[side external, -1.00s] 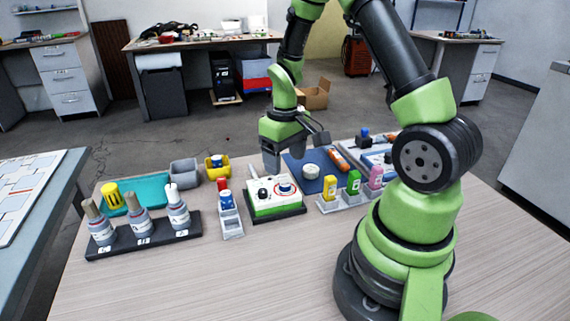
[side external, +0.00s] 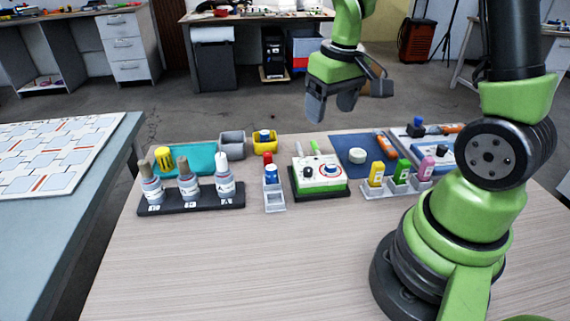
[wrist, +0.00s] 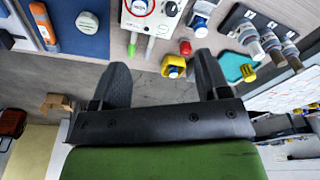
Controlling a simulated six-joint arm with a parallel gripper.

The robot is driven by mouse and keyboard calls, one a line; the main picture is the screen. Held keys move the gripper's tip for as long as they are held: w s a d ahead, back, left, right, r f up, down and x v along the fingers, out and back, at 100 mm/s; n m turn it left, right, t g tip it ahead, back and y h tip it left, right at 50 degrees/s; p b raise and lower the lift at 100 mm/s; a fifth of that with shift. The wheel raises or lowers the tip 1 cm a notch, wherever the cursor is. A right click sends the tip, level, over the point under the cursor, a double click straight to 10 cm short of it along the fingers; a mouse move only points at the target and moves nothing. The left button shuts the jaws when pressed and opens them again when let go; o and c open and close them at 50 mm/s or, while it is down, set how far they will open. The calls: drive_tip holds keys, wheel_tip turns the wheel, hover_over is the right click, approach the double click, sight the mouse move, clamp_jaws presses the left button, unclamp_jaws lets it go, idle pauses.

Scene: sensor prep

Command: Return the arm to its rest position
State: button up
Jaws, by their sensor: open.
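My gripper (side external: 331,104) is open and empty, raised above the back edge of the table in the side view. Its two dark fingers point down and stand apart. In the wrist view my gripper (wrist: 163,78) also shows with nothing between its fingers. Below and in front of it in the side view is a white and green device (side external: 320,176) with a knob and a red-ringed button, on a dark base. The device also shows at the top of the wrist view (wrist: 151,14). My gripper touches none of these things.
A dark rack (side external: 192,203) holds several capped bottles at the left of the table. A teal tray (side external: 203,160), a grey bin (side external: 232,145), a yellow bin (side external: 265,145) and a blue mat (side external: 352,143) lie along the back. Small coloured bottles stand at the right. The table's front is clear.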

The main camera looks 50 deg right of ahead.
drive_tip(key=s+a+r+t+y, duration=0.2)
drive_tip(key=s+a+r+t, duration=0.3)
drive_tip(key=s+a+r, duration=0.5)
wheel_tip(320, 180, up, 2)
drive_tip(key=shift+s+a+r+m+t, duration=0.2)
drive_tip(key=shift+s+a+m+t, duration=0.15)
drive_tip(key=shift+a, duration=0.6)
